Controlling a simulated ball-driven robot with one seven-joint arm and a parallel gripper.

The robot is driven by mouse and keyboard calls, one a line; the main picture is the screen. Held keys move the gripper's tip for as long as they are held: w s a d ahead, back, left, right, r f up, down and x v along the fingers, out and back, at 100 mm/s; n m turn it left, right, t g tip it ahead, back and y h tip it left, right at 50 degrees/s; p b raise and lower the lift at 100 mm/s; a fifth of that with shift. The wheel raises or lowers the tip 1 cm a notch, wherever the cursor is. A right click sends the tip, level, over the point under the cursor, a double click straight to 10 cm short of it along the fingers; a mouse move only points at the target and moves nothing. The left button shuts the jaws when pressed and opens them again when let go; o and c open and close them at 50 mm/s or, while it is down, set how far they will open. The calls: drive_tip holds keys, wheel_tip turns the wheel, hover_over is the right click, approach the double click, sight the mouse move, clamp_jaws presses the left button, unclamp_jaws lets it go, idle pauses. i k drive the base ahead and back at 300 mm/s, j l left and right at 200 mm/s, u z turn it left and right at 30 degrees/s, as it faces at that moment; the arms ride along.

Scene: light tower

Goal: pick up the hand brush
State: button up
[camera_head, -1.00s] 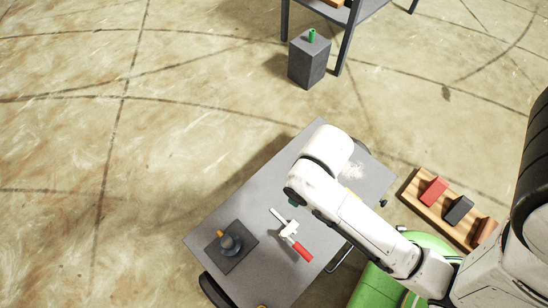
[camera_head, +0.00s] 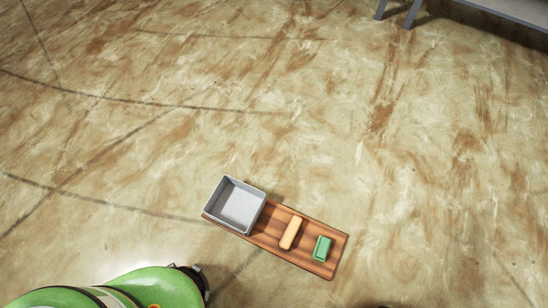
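I cannot make out a hand brush in the current head view. A wooden board (camera_head: 271,257) lies on the floor at the lower middle. On it are an open grey box (camera_head: 236,206) at the left, a tan block-like piece (camera_head: 291,233) in the middle and a small green piece (camera_head: 322,248) at the right. I cannot tell whether either small piece is a brush.
The mottled tan floor (camera_head: 200,130) around and beyond the board is clear. A grey raised surface on dark legs (camera_head: 500,12) shows at the top right corner.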

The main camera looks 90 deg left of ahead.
sight(288, 238)
drive_tip(key=k+j+u, duration=0.25)
drive_tip(key=k, duration=0.2)
drive_tip(key=k+j+u, duration=0.2)
drive_tip(key=k, duration=0.25)
drive_tip(key=k+j+u, duration=0.25)
drive_tip(key=k+z, duration=0.2)
drive_tip(key=z, duration=0.95)
drive_tip(key=u, duration=1.15)
drive_tip(key=i+j+z, duration=0.15)
drive_tip(key=i+j, duration=0.2)
drive_tip(key=i, duration=0.25)
drive_tip(key=i+j+z, duration=0.15)
drive_tip(key=i+j, duration=0.3)
drive_tip(key=i, duration=0.15)
